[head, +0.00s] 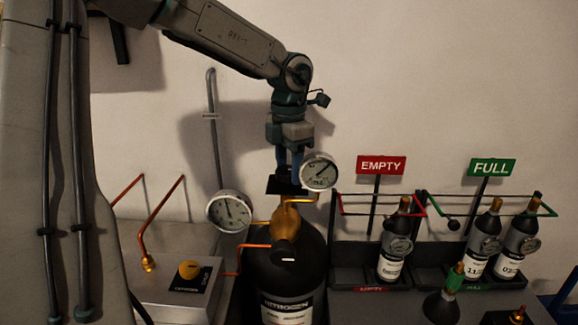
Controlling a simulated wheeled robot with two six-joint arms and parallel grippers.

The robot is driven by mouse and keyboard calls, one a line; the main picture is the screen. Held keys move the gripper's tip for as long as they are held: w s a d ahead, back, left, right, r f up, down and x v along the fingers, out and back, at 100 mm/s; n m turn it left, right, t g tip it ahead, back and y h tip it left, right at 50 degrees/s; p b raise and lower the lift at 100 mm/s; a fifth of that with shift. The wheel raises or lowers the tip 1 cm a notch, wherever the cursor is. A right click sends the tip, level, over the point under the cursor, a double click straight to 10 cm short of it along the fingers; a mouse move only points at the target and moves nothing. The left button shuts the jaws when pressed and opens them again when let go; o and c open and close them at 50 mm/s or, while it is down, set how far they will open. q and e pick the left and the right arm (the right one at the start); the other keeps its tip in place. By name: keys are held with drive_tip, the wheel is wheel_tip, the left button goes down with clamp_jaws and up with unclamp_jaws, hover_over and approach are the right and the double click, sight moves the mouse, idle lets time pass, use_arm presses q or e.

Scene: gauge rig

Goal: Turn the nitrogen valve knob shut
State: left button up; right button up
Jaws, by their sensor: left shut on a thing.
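A black cylinder with a white label reading NITROGEN (288,265) stands upright at the lower middle of the head view. A brass valve (287,218) sits on its top. Above the brass is a dark, flat knob (287,187). My left gripper (289,176) points straight down from above and is shut on the knob; its fingers partly hide it. A round dial gauge (319,171) is just right of the fingers and covers part of them. A second gauge (230,211) is left of the valve. My right gripper is out of view.
Right of the cylinder are a rack with a red EMPTY sign (381,165) and a rack with a green FULL sign (491,168), holding small dark bottles.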

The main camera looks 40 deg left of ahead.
use_arm(q)
drive_tip(key=shift+r+m, duration=0.1)
drive_tip(key=shift+m, duration=0.4)
drive_tip(key=o, duration=1)
